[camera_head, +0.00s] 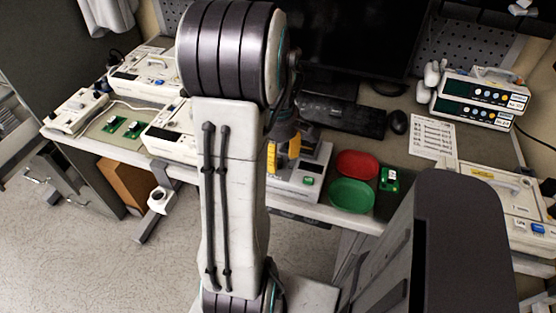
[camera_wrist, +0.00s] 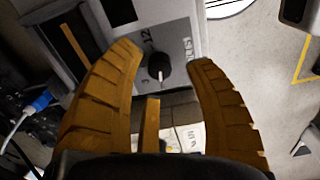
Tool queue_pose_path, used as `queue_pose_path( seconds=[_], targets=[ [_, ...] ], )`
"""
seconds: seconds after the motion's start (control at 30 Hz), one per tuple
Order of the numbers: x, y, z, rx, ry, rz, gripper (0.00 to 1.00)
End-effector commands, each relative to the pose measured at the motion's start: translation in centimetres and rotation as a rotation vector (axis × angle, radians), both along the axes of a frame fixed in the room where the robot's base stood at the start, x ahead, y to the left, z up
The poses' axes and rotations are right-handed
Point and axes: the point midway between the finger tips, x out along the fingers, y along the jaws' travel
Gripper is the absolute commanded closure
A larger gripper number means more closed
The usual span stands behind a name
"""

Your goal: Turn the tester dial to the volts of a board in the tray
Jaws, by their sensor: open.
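The black tester dial (camera_wrist: 158,68) is a round knob with a pale pointer mark, on a grey panel (camera_wrist: 178,35) with printed numbers, one of which reads 12. My gripper (camera_wrist: 167,62) is open, with one orange finger on each side of the dial and gaps showing between. In the head view the tester (camera_head: 298,182) stands at the bench front, partly hidden by my arm, with my gripper (camera_head: 283,158) over it. A green board (camera_head: 389,180) lies right of the green tray (camera_head: 352,195). Two more green boards (camera_head: 133,129) lie on a mat at the left.
A red tray (camera_head: 357,164) sits behind the green one. White pumps stand at the left (camera_head: 145,73) and are stacked at the right (camera_head: 480,97). A keyboard (camera_head: 343,117), a mouse (camera_head: 398,122) and a printed sheet (camera_head: 432,136) lie behind the trays.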

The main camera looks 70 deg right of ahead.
Motion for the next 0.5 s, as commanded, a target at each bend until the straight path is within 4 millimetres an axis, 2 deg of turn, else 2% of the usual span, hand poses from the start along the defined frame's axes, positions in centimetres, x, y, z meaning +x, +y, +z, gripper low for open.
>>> queue_pose_path(
  seconds=[0.2,0.5],
  targets=[
    [0.0,0.0,-1.7,0.001,0.000,-0.001,0.51],
    [0.0,0.0,-2.1,0.000,0.000,-0.001,0.51]
  ],
)
